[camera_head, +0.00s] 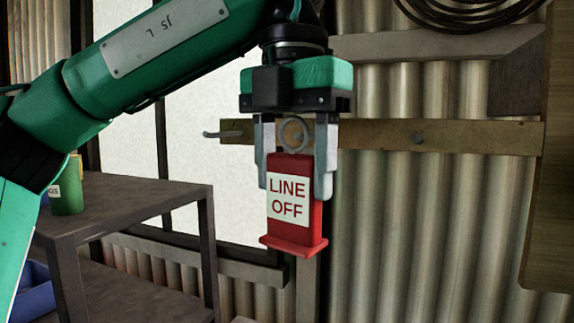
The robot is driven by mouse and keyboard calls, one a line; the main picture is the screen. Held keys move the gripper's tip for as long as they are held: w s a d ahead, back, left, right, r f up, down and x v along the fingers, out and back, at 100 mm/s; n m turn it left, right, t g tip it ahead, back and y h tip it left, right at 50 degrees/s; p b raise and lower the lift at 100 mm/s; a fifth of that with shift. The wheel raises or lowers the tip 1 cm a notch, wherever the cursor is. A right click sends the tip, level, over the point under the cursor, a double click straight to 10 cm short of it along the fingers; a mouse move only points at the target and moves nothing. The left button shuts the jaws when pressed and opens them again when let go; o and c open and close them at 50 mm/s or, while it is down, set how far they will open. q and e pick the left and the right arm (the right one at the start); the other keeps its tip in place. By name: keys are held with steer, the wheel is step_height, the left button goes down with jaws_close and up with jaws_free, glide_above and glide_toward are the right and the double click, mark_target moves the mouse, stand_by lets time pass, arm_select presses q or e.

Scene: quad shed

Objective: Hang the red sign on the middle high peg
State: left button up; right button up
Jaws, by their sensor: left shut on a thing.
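The red sign (313,217) has a white label reading "LINE OFF" and a grey ring (293,134) at its top. It hangs upright between the fingers of my left gripper (294,188), which points down and is shut on it. The sign is in front of the wooden peg rail (375,136) on the wall. One peg (208,134) juts out at the rail's left end. The rail behind the ring is partly hidden, and I cannot tell whether the ring touches a peg. My right gripper is out of view.
A dark shelf table (130,205) stands at the left with a green can (67,188) on it. A blue bin (36,290) is below. A coiled hose (465,12) hangs at the upper right. A wooden panel (550,170) borders the right edge.

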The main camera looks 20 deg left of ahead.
arm_select(q)
steer(key=shift+w+d, duration=0.1)
steer(key=shift+w, duration=1.15)
steer(key=shift+w+f, duration=0.55)
steer(key=shift+w, duration=0.15)
steer(key=o, duration=1.1)
steer(key=shift+r, duration=0.1)
